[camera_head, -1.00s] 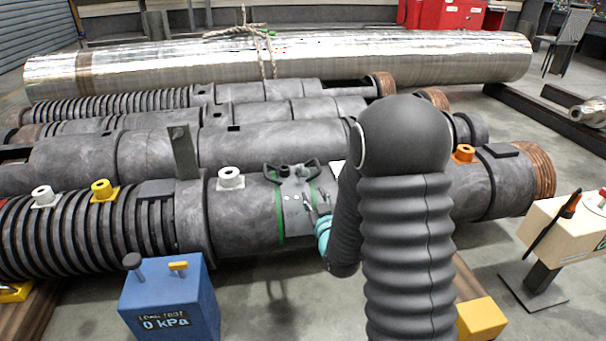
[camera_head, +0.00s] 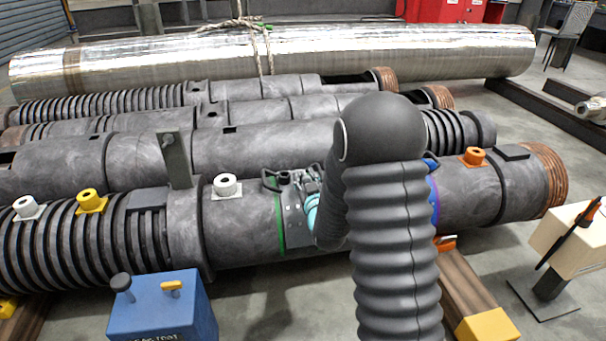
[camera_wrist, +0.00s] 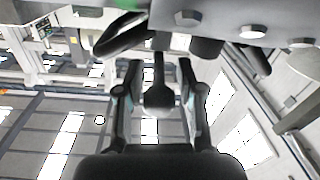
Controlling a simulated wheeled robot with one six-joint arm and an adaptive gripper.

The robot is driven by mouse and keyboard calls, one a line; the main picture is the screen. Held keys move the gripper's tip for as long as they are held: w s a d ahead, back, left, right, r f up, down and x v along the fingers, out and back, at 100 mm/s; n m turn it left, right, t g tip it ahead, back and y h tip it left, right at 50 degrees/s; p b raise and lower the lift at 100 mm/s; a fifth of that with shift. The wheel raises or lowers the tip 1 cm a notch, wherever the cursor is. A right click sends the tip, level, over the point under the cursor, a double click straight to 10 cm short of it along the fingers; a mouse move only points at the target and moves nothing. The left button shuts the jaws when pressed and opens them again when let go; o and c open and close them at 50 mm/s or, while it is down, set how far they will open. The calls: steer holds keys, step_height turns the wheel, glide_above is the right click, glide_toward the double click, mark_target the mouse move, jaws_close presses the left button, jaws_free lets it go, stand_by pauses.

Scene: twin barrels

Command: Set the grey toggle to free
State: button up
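A grey lever with a rounded knob (camera_wrist: 158,95), which looks like the grey toggle, sticks out from a bolted grey plate (camera_wrist: 225,25) in the wrist view. My gripper (camera_wrist: 160,98) has its two fingers on either side of the knob, with gaps visible, so it is open around the lever and not clamped. In the head view my gripper (camera_head: 312,190) is at the grey plate (camera_head: 293,220) beside the green band (camera_head: 279,222) on the front barrel. My arm hides part of the plate. Any position marking is too small to read.
Dark curved guards (camera_wrist: 122,36) flank the lever. A white knob (camera_head: 227,184) and yellow knob (camera_head: 90,199) sit left on the barrel, an orange one (camera_head: 473,156) right. A blue box (camera_head: 165,305) stands in front. A beige box (camera_head: 568,235) stands at right.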

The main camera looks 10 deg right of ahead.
steer(key=shift+w, duration=0.15)
jaws_close()
stand_by(0.4)
